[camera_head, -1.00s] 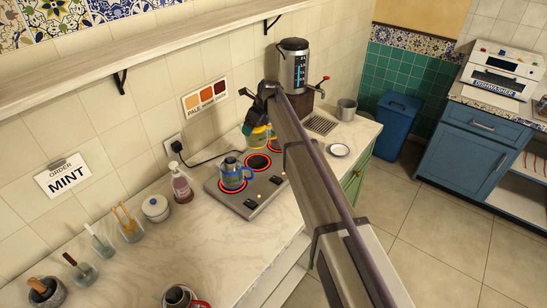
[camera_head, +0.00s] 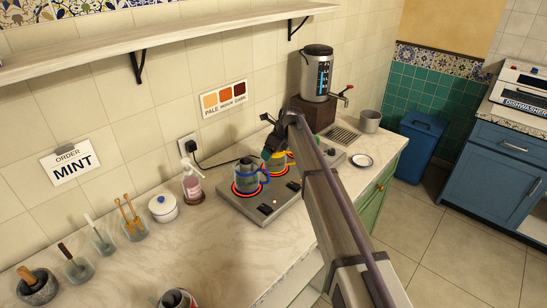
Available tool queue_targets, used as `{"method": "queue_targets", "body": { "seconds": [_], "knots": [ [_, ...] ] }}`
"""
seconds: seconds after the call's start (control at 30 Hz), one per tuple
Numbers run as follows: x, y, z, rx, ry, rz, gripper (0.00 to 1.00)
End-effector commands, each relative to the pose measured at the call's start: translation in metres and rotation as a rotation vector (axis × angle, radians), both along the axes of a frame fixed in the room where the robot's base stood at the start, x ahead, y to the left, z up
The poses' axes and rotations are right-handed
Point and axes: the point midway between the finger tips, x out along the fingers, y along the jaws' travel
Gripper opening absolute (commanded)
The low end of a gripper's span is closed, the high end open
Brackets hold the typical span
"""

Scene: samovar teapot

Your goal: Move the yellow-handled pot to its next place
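The yellow-handled pot (camera_head: 276,163) is a glass pot at the middle ring of the hot plate, right of the blue-handled pot. A red glow shows around its base; I cannot tell whether it rests on the ring or is just above it. My gripper (camera_head: 272,146) is directly over it, pointing down at its top. The fingers are small, dark and partly hidden by my arm, so I cannot tell whether they are closed on the pot. The blue-handled pot (camera_head: 249,177) stands on the front-left ring, which glows red.
The hot plate (camera_head: 262,212) stands on the marble counter, its far end partly behind my arm. The samovar (camera_head: 316,75), a metal cup (camera_head: 370,121) and a saucer (camera_head: 361,160) are beyond.

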Motion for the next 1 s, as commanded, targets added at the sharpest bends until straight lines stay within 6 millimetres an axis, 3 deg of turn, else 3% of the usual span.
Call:
{"method": "queue_targets", "body": {
  "seconds": [0.27,0.3,0.4,0.73,0.87,1.0],
  "knots": [
    [0.0,0.0,-0.003,0.0,0.0,0.0,0.44],
    [0.0,0.0,-0.001,0.0,0.0,0.0,0.9],
    [0.0,0.0,-0.001,0.0,0.0,0.0,1.0],
    [-0.001,-0.001,0.009,0.0,0.0,0.0,1.0],
    [-0.004,-0.008,0.034,0.0,0.0,0.0,1.0],
    [-0.01,-0.021,0.071,0.0,0.001,-0.002,1.0]
  ]
}}
